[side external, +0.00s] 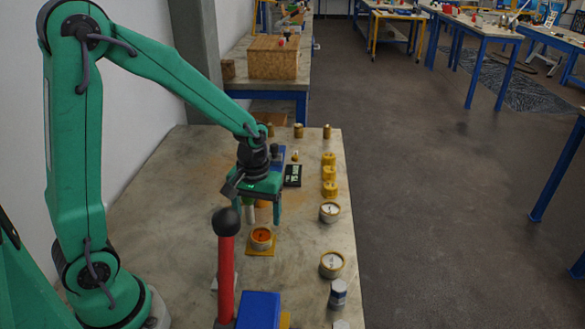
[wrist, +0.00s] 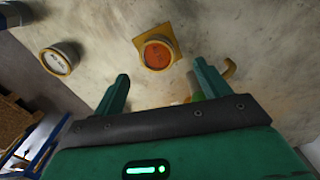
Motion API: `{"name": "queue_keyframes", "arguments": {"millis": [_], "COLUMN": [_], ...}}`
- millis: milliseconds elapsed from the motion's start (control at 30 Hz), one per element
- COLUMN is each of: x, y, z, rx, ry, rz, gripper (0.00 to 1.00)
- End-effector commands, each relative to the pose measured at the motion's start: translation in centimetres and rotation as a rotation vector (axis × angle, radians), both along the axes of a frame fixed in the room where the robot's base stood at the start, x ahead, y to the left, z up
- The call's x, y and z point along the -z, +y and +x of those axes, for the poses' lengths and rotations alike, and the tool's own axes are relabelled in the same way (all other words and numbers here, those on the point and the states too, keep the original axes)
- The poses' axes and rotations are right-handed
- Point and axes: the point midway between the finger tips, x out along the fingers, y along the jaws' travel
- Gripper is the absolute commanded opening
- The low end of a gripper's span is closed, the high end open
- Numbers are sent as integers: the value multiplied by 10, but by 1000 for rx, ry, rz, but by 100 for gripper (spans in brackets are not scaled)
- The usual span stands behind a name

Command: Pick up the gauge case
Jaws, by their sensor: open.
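Two round cases with white dial faces, which look like gauge cases, stand near the right table edge: a farther one (side external: 330,212) and a nearer one (side external: 331,264). One white-faced case (wrist: 60,58) shows at upper left in the wrist view; I cannot tell which. A round pale-rimmed case with an orange face (side external: 261,238) sits on a yellow square plate (side external: 272,250). In the wrist view this orange-faced case (wrist: 157,53) lies just beyond the fingertips, roughly between them. My gripper (side external: 259,222) points down, open and empty; its fingers (wrist: 162,78) are apart. I cannot tell which case the task names.
A red post with a black ball (side external: 227,235) stands near the front, beside a blue block (side external: 258,310). Yellow parts (side external: 329,173) line the right side. A pale green cylinder (side external: 250,213) is close to my fingers. Bare tabletop lies between the orange-faced case and the dials.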

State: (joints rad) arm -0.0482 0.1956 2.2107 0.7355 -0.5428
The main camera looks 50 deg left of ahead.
Motion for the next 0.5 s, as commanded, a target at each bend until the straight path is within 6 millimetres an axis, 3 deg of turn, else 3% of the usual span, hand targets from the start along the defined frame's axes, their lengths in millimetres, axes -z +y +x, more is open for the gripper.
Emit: {"name": "queue_keyframes", "arguments": {"millis": [200, 500], "x": [17, 21], "y": [0, -1], "z": [-1, 0], "rx": [1, 1], "ry": [1, 1], "rz": [0, 0], "gripper": [75, 75]}}
